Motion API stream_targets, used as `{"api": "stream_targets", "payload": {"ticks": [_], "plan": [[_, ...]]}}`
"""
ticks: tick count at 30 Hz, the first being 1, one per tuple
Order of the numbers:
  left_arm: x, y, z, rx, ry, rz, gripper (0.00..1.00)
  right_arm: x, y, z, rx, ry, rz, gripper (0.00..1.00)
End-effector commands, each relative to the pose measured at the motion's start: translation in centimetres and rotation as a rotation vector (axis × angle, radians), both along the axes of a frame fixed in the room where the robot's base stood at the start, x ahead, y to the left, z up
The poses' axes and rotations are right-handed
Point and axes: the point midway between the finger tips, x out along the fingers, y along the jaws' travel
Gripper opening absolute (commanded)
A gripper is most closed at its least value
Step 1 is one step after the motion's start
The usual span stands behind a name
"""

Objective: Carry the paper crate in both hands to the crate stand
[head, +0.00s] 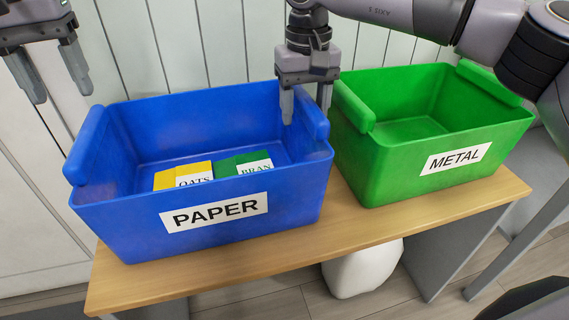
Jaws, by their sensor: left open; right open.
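The blue paper crate (140,228) with a PAPER label stands on a wooden-topped table. It has raised grips on its left (88,145) and right (313,112) rims. Inside lie a yellow OATS box (170,180) and a green BRAN box (228,164). My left gripper (60,88) is open and empty, above and left of the crate's left rim, apart from it. My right gripper (306,112) is open at the right grip, its fingers appearing to straddle it; contact cannot be told. I cannot identify the crate stand in this view.
A green METAL crate (385,180) stands close to the right of the paper crate, leaving a narrow gap. The wooden tabletop (350,228) is bare along its front edge. A white rounded object (362,272) is under the table. A panelled wall is close behind.

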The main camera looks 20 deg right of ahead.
Motion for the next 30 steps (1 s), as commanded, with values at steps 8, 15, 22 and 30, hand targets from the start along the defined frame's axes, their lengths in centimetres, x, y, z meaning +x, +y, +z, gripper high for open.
{"api": "stream_targets", "payload": {"ticks": [8,15,22,30], "plan": [[0.0,0.0,2.6,0.001,-0.001,0.0,0.58,0.0,0.0,0.0,0.0,0.0,0.0,0.58],[0.0,0.0,2.9,0.001,0.0,0.0,0.58,0.1,0.1,2.4,0.002,-0.004,0.001,0.58],[0.0,0.0,2.9,0.001,0.0,0.0,0.58,0.1,0.1,7.5,0.002,-0.004,0.0,0.58],[0.0,0.0,2.8,0.001,0.0,0.0,0.58,0.0,0.0,11.3,0.001,-0.001,0.0,0.58]]}}
